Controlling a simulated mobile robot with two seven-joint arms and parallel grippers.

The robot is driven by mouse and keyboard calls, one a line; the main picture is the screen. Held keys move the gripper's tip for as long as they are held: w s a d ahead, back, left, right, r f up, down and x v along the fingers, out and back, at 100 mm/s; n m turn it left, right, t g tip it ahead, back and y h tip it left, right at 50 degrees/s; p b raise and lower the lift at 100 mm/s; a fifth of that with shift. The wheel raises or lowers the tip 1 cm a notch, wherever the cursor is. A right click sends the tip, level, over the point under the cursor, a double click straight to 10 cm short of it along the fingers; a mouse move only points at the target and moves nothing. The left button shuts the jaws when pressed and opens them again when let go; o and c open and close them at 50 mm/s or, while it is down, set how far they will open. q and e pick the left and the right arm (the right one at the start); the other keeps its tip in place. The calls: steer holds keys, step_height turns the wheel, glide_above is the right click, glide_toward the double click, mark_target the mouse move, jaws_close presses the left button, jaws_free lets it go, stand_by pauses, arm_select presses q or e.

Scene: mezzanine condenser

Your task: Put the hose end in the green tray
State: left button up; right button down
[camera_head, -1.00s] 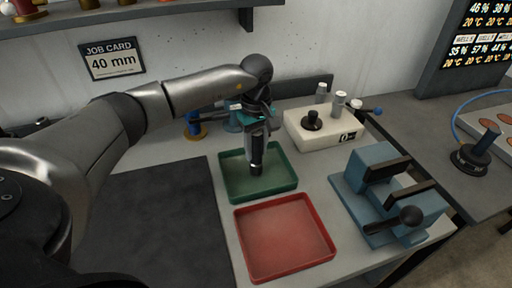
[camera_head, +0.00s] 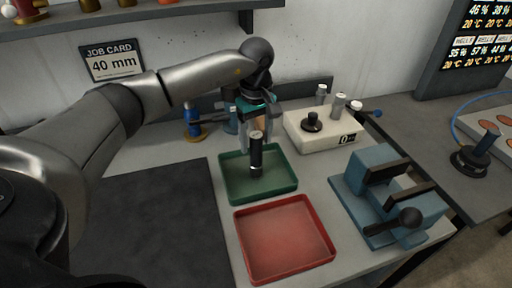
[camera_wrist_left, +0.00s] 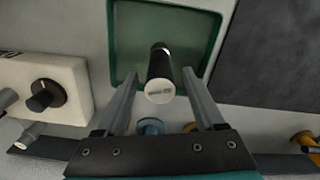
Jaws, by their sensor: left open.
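The hose end (camera_head: 256,154), a short black cylinder with a pale grey cap, stands roughly upright in the green tray (camera_head: 284,188). In the left wrist view the hose end (camera_wrist_left: 160,80) shows its pale round top toward the camera, over the green tray (camera_wrist_left: 213,35). My left gripper (camera_head: 258,138) is open at the upper part of the hose end, just behind it in the head view. In the wrist view its two fingers (camera_wrist_left: 160,72) lie on either side of the hose end with gaps visible. My right gripper is not in view.
A red tray (camera_head: 285,240) sits in front of the green one. A blue clamp-like fixture (camera_head: 380,195) stands at right, a white box with a black knob (camera_head: 325,130) behind. A dark mat (camera_head: 160,220) lies at left.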

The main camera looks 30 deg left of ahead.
arm_select(q)
step_height(320, 180, up, 8)
steer(key=shift+r, duration=0.15)
stand_by(0.6)
